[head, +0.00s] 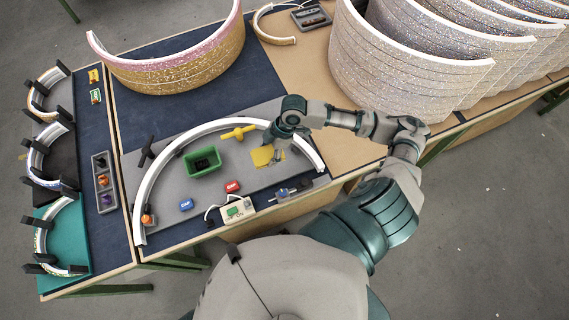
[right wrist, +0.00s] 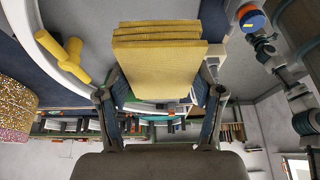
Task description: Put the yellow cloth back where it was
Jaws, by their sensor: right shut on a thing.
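The folded yellow cloth (head: 262,157) shows at the tip of my right gripper (head: 276,150), inside the white arc and over the grey mat. In the right wrist view the cloth (right wrist: 158,62) is a thick stack of several layers. The two fingers of my right gripper (right wrist: 160,95) are shut on it, one on each side. I cannot tell whether the cloth touches the mat. Part of it is hidden by the gripper in the head view. My left gripper is not in view.
A green bin (head: 203,163) and a yellow tool (head: 238,133) lie left of the cloth. The white arc (head: 165,178) curves around them. Blue (head: 186,204) and red (head: 232,187) items lie near the front edge. Large glitter arcs (head: 405,75) stand at back right.

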